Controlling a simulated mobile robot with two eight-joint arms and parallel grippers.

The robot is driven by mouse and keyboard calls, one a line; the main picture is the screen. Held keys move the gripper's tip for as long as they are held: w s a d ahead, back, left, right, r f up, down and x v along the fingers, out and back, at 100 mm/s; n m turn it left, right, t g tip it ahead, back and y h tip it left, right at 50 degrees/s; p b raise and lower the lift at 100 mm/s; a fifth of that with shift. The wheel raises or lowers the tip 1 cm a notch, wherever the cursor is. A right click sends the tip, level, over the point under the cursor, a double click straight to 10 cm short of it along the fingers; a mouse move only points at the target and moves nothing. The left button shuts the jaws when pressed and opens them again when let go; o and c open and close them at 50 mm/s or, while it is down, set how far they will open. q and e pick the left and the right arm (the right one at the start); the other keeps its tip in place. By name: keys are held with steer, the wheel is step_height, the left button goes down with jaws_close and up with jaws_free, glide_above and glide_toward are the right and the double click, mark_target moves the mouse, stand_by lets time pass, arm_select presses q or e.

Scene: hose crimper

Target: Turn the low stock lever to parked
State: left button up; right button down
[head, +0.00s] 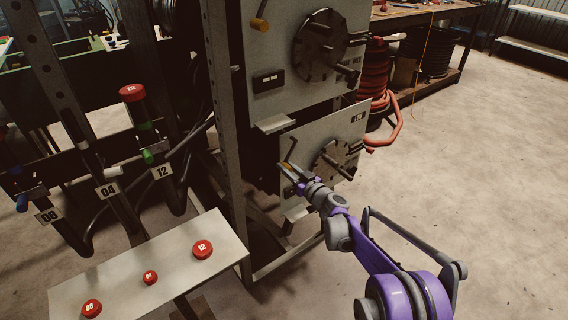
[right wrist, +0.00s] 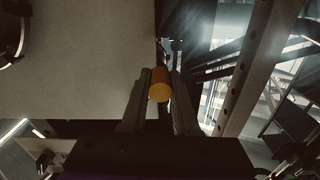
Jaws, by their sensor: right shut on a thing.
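The low stock lever (head: 290,165) sits on the left side of the lower grey panel (head: 300,143), only a small yellowish part of it showing in the head view. My right gripper (head: 288,172) is at it and hides most of it. In the right wrist view the lever's orange, round-ended knob (right wrist: 160,88) lies between the two fingers of my right gripper (right wrist: 158,100), which is shut on it. The lever's exact angle is hard to tell. My left gripper is not in view.
The upper panel (head: 285,70) carries a similar orange-tipped lever (head: 260,24) and a dark disc (head: 320,45). A dark disc with handles (head: 335,160) is right of my gripper. A white shelf (head: 150,265) with red caps stands left. The floor at right is clear.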

steer(key=shift+w+d+f, duration=0.1)
steer(key=shift+w+d, duration=0.05)
steer(key=shift+d, duration=0.1)
steer(key=c, duration=0.7)
jaws_free()
steer(key=p+v, duration=0.1)
steer(key=v, duration=0.9)
steer(key=shift+s+d, duration=0.25)
steer(key=shift+s, duration=0.05)
